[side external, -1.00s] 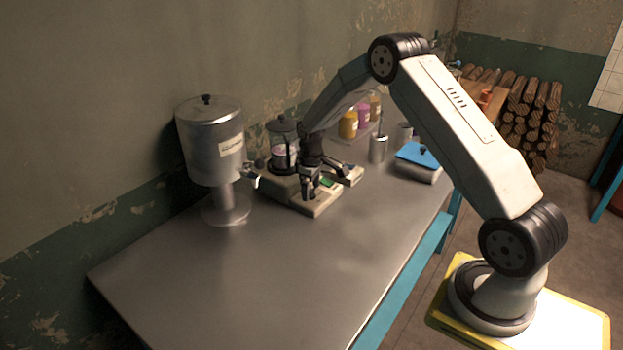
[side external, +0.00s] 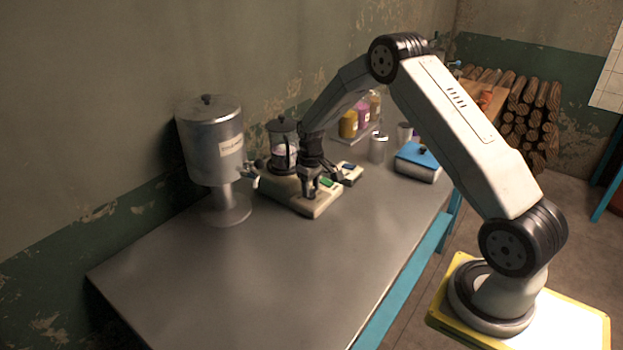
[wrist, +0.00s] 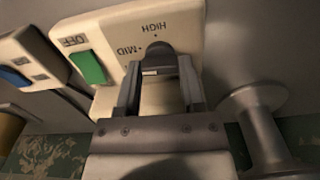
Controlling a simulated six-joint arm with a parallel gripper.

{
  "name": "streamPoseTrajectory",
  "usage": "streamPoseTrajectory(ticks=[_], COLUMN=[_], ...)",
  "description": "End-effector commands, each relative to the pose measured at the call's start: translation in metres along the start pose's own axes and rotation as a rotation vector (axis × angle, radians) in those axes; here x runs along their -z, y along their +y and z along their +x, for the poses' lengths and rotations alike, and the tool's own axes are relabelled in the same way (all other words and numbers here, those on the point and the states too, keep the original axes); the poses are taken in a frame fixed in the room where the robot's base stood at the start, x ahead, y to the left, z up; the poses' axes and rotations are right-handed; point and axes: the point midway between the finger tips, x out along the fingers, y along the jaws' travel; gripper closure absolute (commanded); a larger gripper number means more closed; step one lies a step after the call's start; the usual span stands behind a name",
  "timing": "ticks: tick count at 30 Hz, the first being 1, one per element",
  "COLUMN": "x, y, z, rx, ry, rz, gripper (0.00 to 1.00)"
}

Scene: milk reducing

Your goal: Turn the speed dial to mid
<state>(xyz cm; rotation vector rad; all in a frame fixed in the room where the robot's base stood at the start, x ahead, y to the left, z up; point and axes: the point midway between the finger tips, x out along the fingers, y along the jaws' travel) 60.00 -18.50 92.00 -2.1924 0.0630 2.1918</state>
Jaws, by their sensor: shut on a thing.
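The speed dial (wrist: 158,55) is a dark round knob on the cream base of a blender-like machine (side external: 318,208). In the wrist view the labels MID (wrist: 129,51) and HIGH (wrist: 153,28) appear upside down beside it. My gripper (wrist: 158,76) is shut on the dial, with one finger on each side of it. A small pale mark shows on the knob between the fingers; I cannot tell exactly which label it points to. In the side view my gripper (side external: 310,192) is down at the front of the base and hides the dial.
A green switch (wrist: 88,67) marked OFF is left of the dial. A second unit with a blue switch (wrist: 13,77) stands beside it. The table's front (side external: 260,290) is clear.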

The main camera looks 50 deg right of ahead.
Motion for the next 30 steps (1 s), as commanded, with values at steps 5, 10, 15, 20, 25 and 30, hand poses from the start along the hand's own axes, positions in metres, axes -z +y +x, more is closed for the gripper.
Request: streamPoseTrajectory(ticks=[5,10,15,20,25,30], x=[-0.0001,-0.0002,-0.0002,-0.0002,-0.0002,-0.0002], y=[0.0001,0.0000,0.0000,0.0000,0.0000,0.0000], z=[-0.0004,-0.0004,-0.0004,-0.0005,-0.0005,-0.0005], rx=[0.000,0.000,0.000,0.000,0.000,0.000], ry=[-0.001,-0.001,-0.001,-0.001,-0.001,-0.001], rz=[0.143,0.275,0.380,0.440,0.466,0.468], gripper=[1.00,1.00,1.00,1.00,1.00,1.00])
